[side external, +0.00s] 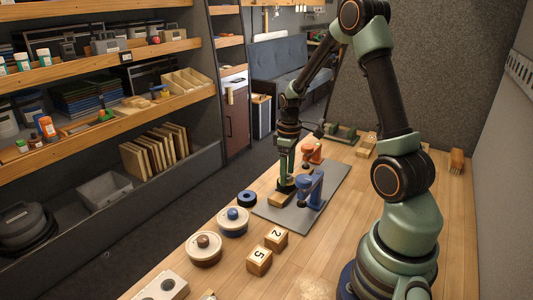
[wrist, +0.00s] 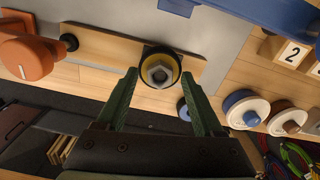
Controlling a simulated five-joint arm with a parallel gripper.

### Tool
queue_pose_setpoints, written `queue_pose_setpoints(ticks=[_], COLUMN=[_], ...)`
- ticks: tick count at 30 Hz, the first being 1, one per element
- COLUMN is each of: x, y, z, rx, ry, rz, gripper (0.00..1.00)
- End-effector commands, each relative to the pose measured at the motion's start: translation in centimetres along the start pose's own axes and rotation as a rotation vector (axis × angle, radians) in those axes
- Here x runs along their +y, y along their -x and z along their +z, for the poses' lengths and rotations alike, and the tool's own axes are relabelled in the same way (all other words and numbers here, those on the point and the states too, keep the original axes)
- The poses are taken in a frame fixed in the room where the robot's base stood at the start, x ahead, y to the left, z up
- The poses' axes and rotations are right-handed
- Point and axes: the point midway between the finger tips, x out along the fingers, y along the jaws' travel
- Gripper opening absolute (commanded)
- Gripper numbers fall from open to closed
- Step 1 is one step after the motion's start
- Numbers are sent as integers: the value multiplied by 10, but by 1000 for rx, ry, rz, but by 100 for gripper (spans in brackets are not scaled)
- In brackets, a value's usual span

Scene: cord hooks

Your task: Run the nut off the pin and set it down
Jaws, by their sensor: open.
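A grey hex nut (wrist: 160,73) sits in the middle of a round dark piece with a yellow ring, on a wooden strip (wrist: 105,45) in the wrist view. The pin cannot be told apart inside the nut's dark centre. My gripper (wrist: 159,75) is open, its green fingers apart on either side of the nut with visible gaps. In the side view my gripper (side external: 283,182) points down at the wooden strip (side external: 281,199) on the grey mat; the nut is hidden there.
A blue fixture (side external: 309,188) stands close right of my gripper and an orange one (side external: 312,151) behind it. A black-and-blue ring (side external: 247,198), two lidded pots (side external: 233,222) and numbered blocks (side external: 259,261) stand nearer the camera. The front of the grey mat (side external: 285,220) is bare.

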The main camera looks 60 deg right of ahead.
Motion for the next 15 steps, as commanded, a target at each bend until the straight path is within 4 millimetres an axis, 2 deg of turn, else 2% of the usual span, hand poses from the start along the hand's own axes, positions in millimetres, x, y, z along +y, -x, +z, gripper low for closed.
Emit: queue_pose_setpoints(ticks=[15], x=[0], y=[0], z=[0], rx=[0], ry=[-664], rz=[0], gripper=[69])
